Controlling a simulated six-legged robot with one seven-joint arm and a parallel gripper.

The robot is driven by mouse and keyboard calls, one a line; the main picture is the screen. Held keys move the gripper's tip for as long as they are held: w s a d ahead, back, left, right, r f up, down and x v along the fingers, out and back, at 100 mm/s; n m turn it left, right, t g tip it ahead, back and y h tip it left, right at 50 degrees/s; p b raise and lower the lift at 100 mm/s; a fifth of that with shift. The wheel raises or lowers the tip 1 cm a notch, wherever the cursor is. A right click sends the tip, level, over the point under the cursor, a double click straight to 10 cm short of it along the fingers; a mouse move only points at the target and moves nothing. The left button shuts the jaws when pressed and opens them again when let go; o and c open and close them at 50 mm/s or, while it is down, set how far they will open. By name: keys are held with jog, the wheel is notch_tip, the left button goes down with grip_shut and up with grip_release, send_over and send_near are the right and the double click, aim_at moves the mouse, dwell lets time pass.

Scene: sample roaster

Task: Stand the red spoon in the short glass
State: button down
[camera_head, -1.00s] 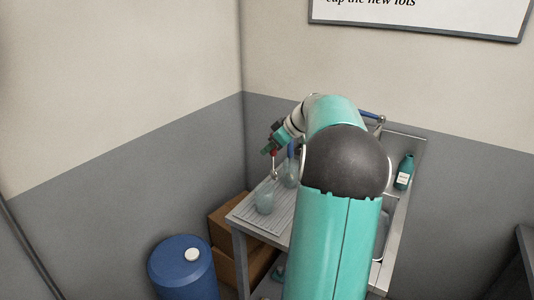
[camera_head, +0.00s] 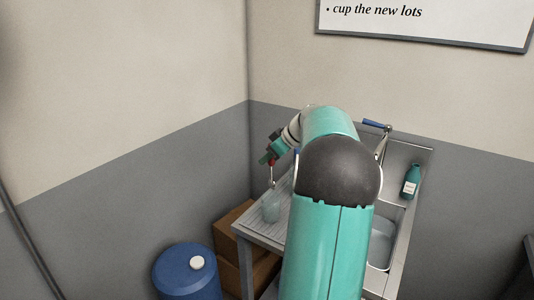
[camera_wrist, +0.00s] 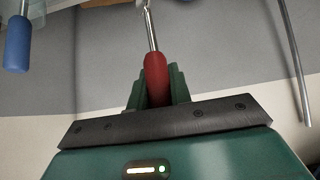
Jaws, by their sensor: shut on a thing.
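My gripper (camera_head: 268,158) is shut on the red handle of the red spoon (camera_head: 273,173). The spoon hangs nearly upright with its metal end down. In the wrist view the red spoon (camera_wrist: 155,72) sits between the jaws, its shaft running to the top edge. The short clear glass (camera_head: 271,208) stands on the draining board right below the spoon. The spoon's lower end is at about the height of the glass rim; I cannot tell whether it is inside or just above or behind it.
A blue handle (camera_wrist: 17,44) shows at the wrist view's left. The ribbed draining board (camera_head: 257,227) joins a sink (camera_head: 381,243) with a blue-levered tap (camera_head: 376,125). A teal bottle (camera_head: 410,182) stands at the sink's right. A blue barrel (camera_head: 186,275) and cardboard boxes (camera_head: 228,245) stand at left.

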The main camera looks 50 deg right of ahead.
jog(key=shift+s+f, duration=0.1)
jog(key=shift+f, duration=0.35)
notch_tip(320, 180, down, 11)
jog(key=shift+r, duration=0.15)
dwell(0.5)
jog(key=c, duration=1.2)
grip_release()
jog(key=v, duration=1.3)
jog(key=shift+s+r, duration=0.25)
jog(key=shift+s, duration=0.05)
jog(key=shift+a, duration=0.1)
